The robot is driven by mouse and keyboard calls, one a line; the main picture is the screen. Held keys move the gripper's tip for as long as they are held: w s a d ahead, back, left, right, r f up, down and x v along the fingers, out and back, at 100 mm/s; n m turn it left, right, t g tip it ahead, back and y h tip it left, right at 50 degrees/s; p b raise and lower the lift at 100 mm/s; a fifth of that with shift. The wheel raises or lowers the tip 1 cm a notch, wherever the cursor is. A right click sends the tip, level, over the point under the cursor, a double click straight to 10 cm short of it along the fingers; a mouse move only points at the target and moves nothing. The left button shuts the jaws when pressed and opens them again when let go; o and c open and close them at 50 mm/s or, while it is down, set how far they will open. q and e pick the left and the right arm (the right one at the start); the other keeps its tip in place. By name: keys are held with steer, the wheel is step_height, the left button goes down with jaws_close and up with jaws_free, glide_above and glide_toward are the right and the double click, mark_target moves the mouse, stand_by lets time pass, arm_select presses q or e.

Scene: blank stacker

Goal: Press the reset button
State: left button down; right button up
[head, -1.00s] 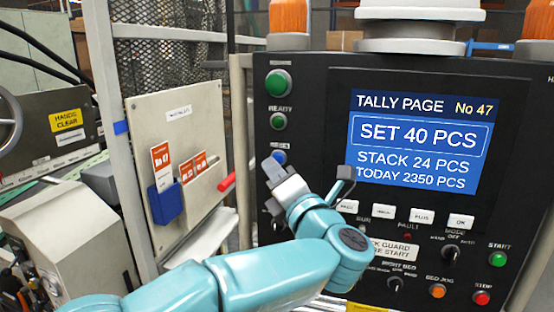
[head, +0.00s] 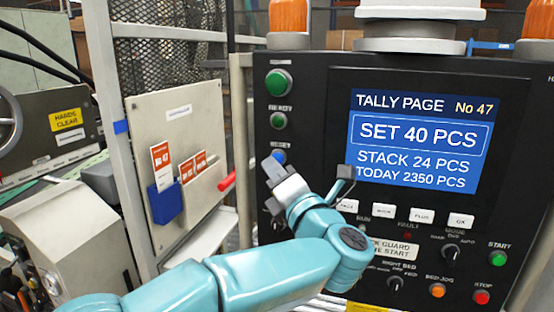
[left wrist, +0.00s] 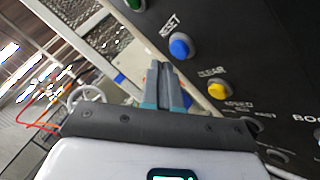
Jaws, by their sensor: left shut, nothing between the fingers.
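The blue reset button (left wrist: 180,46), under a RESET label, is on the dark control panel in the left wrist view. In the head view the blue button (head: 279,155) shows just above my fingertips, its lower part hidden by them. My left gripper (head: 271,165) is shut and empty in front of the panel's left side. In the left wrist view its closed fingers (left wrist: 164,84) end just below and left of the button. I cannot tell whether they touch it. My right gripper is not in view.
A yellow CLEAR button (left wrist: 218,90) sits close to the reset button. Green buttons (head: 278,82) are above it. The tally screen (head: 418,140) is to the right. A pale board with a blue card holder (head: 166,204) and a red handle (head: 227,182) stand left.

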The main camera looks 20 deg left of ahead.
arm_select(q)
steer(key=shift+w, duration=0.15)
stand_by(0.6)
steer(key=shift+w, duration=0.3)
steer(key=shift+s, duration=0.1)
steer(key=shift+w, duration=0.5)
stand_by(0.3)
stand_by(0.4)
steer(key=shift+s+b, duration=0.85)
steer(key=shift+b, duration=0.2)
